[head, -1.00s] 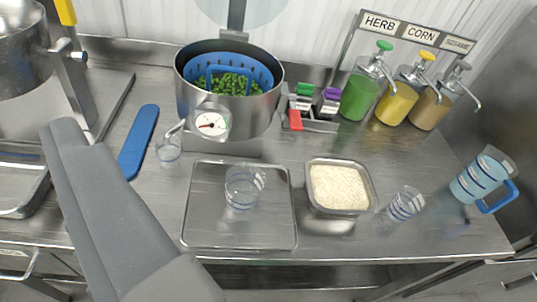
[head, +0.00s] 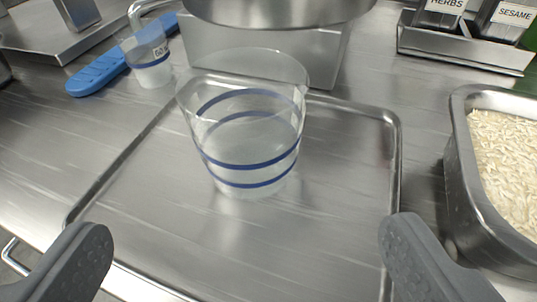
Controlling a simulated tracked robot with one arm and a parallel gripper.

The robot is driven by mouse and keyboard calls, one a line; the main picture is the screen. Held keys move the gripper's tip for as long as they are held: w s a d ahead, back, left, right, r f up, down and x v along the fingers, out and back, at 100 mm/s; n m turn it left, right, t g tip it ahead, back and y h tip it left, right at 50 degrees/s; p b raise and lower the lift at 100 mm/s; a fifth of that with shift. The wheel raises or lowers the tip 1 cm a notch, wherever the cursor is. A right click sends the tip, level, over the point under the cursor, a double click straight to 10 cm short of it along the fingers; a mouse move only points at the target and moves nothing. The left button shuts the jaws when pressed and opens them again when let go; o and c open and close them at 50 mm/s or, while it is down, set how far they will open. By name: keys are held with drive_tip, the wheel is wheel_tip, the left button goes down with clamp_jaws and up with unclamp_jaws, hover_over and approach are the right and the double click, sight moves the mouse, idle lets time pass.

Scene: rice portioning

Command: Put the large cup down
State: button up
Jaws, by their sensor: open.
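The large cup (head: 247,140) is clear, with blue bands around it. It stands upright on the flat metal tray (head: 340,230), in the middle of the head view. I cannot tell whether it holds anything clear. My gripper (head: 247,240) is open, with one grey finger at the lower left and the other at the lower right. The fingers are wide apart, nearer to me than the cup, and do not touch it.
A smaller clear cup (head: 148,62) stands at the upper left beside a blue utensil (head: 98,76). A metal pan of rice (head: 462,170) is at the right. A large pot (head: 275,8) is behind the cup. The tray's front part is clear.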

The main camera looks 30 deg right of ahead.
sight(246, 151)
drive_tip(key=x, duration=0.7)
drive_tip(key=shift+a+f+b, duration=0.1)
drive_tip(key=shift+b, duration=0.3)
drive_tip(key=shift+w, duration=0.35)
drive_tip(key=shift+b+x, duration=0.5)
drive_tip(key=shift+x, duration=2.15)
drive_tip(key=shift+s+f, duration=0.1)
drive_tip(key=shift+f, duration=0.05)
drive_tip(key=c, duration=1.1)
